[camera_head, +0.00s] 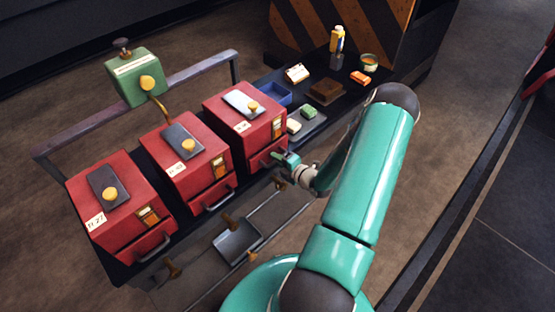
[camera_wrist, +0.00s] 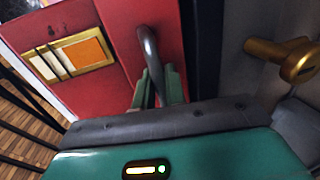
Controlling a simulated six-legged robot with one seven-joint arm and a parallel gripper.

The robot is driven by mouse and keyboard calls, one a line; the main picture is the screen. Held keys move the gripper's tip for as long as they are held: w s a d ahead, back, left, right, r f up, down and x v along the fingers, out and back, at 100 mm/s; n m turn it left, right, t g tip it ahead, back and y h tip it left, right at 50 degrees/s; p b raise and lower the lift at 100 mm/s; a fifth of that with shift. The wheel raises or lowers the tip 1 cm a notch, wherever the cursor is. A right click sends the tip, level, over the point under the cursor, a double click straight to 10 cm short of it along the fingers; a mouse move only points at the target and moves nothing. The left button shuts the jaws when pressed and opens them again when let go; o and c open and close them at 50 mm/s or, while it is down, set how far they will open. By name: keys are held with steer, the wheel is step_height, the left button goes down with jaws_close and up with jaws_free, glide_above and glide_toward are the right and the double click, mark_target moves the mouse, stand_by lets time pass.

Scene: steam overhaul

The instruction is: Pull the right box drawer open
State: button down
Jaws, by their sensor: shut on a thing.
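The right red box (camera_head: 245,115) stands at the far end of a row of three red boxes on a dark bench. Its drawer front (camera_head: 262,158) is low on the side facing my arm; I see no clear gap around it. My gripper (camera_head: 285,160) is at this drawer. In the wrist view, the grey bar handle (camera_wrist: 148,45) runs down between the gripper's green fingers (camera_wrist: 157,88), which are shut on it. The red face and a brass label frame (camera_wrist: 75,56) show to the left. The handle's lower end is hidden by the fingers.
The middle box (camera_head: 187,158) and left box (camera_head: 120,208) have similar drawers. A green box (camera_head: 134,77) sits on a rail behind. A blue tray (camera_head: 276,94) and small items lie beyond the right box. A brass knob (camera_wrist: 298,66) is right of my gripper.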

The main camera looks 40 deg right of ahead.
steer(key=f+v, duration=0.2)
steer(key=v, duration=1)
steer(key=shift+s+f, duration=0.2)
steer(key=shift+s, duration=0.05)
steer(key=c, duration=1.5)
jaws_free()
steer(key=shift+c, duration=0.2)
steer(key=v, duration=1.3)
steer(key=shift+s, duration=0.4)
steer(key=shift+a+r, duration=0.1)
